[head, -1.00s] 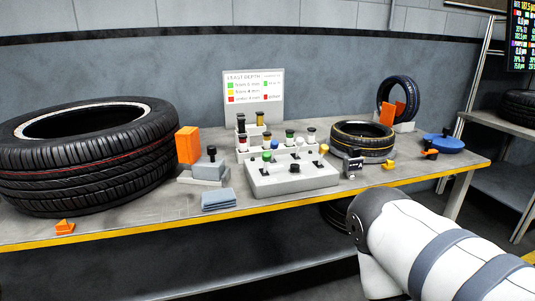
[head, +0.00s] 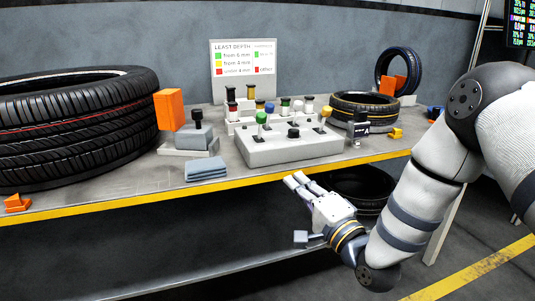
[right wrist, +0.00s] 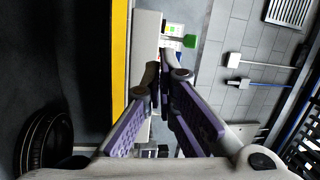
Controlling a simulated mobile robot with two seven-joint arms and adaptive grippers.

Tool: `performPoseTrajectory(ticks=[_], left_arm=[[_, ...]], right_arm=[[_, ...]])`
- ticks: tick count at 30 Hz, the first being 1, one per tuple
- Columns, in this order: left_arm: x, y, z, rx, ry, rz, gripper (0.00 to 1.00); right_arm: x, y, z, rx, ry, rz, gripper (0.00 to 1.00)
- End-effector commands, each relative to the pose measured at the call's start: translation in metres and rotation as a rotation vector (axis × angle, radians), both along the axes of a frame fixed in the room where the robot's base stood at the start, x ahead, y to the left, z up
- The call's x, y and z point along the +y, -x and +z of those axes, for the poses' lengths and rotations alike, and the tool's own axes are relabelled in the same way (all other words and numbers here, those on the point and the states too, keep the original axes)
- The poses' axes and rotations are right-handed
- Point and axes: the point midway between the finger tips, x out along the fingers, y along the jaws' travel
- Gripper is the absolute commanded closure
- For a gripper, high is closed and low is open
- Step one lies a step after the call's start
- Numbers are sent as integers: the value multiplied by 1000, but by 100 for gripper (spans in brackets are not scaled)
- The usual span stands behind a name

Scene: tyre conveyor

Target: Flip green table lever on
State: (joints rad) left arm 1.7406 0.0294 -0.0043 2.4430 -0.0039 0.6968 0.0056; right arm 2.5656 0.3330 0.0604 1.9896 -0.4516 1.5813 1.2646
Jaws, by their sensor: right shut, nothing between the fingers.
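The green table lever (head: 261,118) stands at the front left of a grey lever box (head: 290,152) on the workbench. Its green knob sits on a thin stalk that looks about upright. My right gripper (head: 297,180) is shut and empty, in front of the bench edge and below the box, apart from the lever. In the right wrist view a green knob (right wrist: 190,41) shows beyond the fingertips (right wrist: 161,72). My left gripper is not in view.
A large tyre (head: 75,125) lies at the left of the bench. A grey stand with a black knob (head: 190,140) and grey pads (head: 206,169) are left of the box. A small tyre (head: 364,108) and a black gauge (head: 358,128) are right of it. The yellow bench edge (head: 235,179) lies close to my gripper.

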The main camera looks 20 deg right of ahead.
Motion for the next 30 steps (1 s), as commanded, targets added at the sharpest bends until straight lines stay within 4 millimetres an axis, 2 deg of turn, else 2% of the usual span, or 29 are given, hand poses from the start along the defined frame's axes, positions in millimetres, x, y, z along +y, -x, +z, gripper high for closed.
performPoseTrajectory(ticks=[3, 6, 17, 20, 30], left_arm=[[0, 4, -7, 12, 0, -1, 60], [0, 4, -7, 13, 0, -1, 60], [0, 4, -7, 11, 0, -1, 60], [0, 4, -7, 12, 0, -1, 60], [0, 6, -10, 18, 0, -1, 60]], right_arm=[[-6, -9, 33, -113, -88, 13, 100], [-8, -10, 45, -147, -114, 20, 100], [-7, -15, 48, -147, -113, 21, 100], [-4, -30, 52, -148, -112, 22, 100], [8, -100, 73, -147, -110, 21, 100]])
